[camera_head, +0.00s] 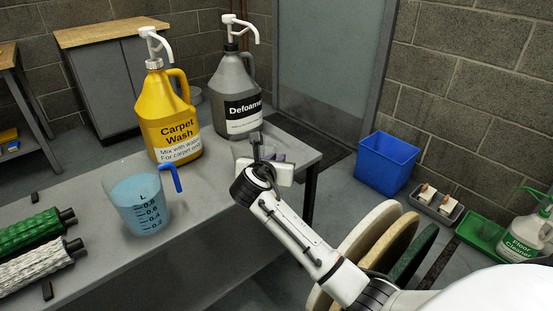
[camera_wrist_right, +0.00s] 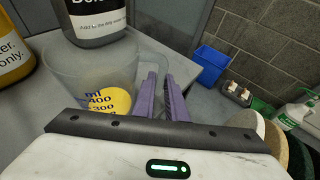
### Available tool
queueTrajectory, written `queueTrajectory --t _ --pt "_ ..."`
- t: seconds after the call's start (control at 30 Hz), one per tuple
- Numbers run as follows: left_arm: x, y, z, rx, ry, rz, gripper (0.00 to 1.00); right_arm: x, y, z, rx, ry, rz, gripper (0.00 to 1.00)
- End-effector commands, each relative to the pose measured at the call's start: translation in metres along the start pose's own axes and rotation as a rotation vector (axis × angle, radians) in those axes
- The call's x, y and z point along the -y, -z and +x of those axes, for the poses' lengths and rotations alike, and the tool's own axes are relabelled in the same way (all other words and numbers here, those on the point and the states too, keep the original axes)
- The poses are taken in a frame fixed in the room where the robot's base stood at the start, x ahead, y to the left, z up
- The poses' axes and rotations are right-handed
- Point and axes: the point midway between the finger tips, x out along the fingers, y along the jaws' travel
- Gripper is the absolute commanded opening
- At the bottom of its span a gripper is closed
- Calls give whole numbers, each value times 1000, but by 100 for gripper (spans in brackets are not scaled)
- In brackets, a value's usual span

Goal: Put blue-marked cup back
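A clear measuring jug (camera_head: 140,205) with a blue handle, a blue-tinted body and a litre scale stands upright on the grey table at the left. A second clear cup (camera_head: 241,150) is partly hidden behind my right gripper (camera_head: 270,155) near the table's far right corner. In the right wrist view this cup (camera_wrist_right: 92,75) shows a yellow patch with an ml scale. The purple fingers of my right gripper (camera_wrist_right: 161,98) are close together just right of its wall. I cannot tell if they grip any part of it. My left gripper is out of view.
A yellow Carpet Wash bottle (camera_head: 168,115) and a grey Defoamer bottle (camera_head: 236,95) stand at the table's back. Green (camera_head: 30,229) and white (camera_head: 35,268) rollers lie at left. A blue bin (camera_head: 386,163) and round pads (camera_head: 375,240) are at right. Table front-centre is bare.

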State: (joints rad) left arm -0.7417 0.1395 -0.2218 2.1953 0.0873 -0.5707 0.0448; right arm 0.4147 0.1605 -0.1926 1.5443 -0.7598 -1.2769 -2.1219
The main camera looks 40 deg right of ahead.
Motion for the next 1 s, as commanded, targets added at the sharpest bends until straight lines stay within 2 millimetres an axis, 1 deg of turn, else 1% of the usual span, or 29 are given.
queueTrajectory --t 0.03,0.07,0.1,0.4,0.47,0.57,0.6,0.73,0.9,1.0 --pt "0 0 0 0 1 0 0 0 0 0 0 0 0 21" --pt "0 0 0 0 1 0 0 0 0 0 0 0 0 26" --pt "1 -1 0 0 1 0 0 0 0 0 0 0 0 28" --pt "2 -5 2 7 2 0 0 0 -2 -1 1 0 2 28" --pt "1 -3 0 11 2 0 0 0 -4 -6 0 -1 1 28" --pt "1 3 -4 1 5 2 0 -1 -4 -21 -1 -3 0 28" --pt "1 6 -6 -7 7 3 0 -1 -5 -29 -2 -3 0 28" --pt "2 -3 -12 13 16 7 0 -1 -6 -59 -1 -3 1 28" --pt "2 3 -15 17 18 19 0 0 -4 -93 -2 -2 1 28" --pt "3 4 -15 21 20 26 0 0 -4 -107 -1 -1 0 28"
